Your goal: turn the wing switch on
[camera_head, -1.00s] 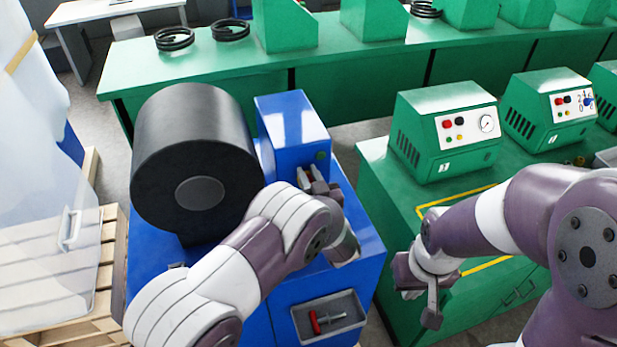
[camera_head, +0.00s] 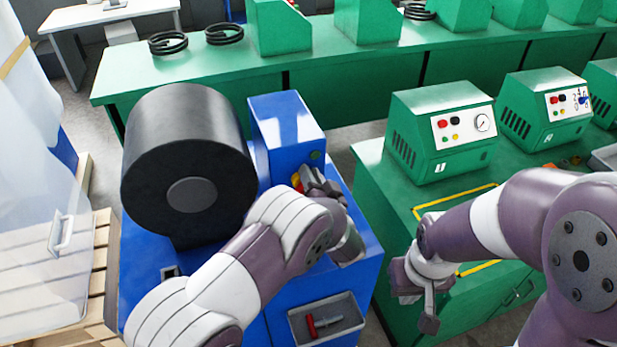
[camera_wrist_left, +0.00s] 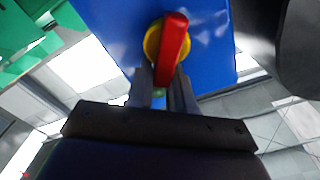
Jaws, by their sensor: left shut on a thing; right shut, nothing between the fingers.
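The wing switch is a red handle on a round yellow base, set on the blue box's face. In the left wrist view the red wing (camera_wrist_left: 174,42) lies slightly tilted across the yellow base. In the head view only a small red and yellow part of the switch (camera_head: 297,181) shows beside my gripper. My left gripper (camera_head: 312,180) is at the switch; in the left wrist view its fingers (camera_wrist_left: 165,78) are shut on the lower end of the red wing. My right gripper (camera_head: 430,305) is shut and empty, away to the right, in front of the green bench.
A large black roll (camera_head: 188,160) stands left of the blue box (camera_head: 286,122). A grey tray (camera_head: 328,320) with a red-handled tool sits below my left arm. Green units (camera_head: 442,128) stand on the green bench at right. A pallet (camera_head: 98,275) is at left.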

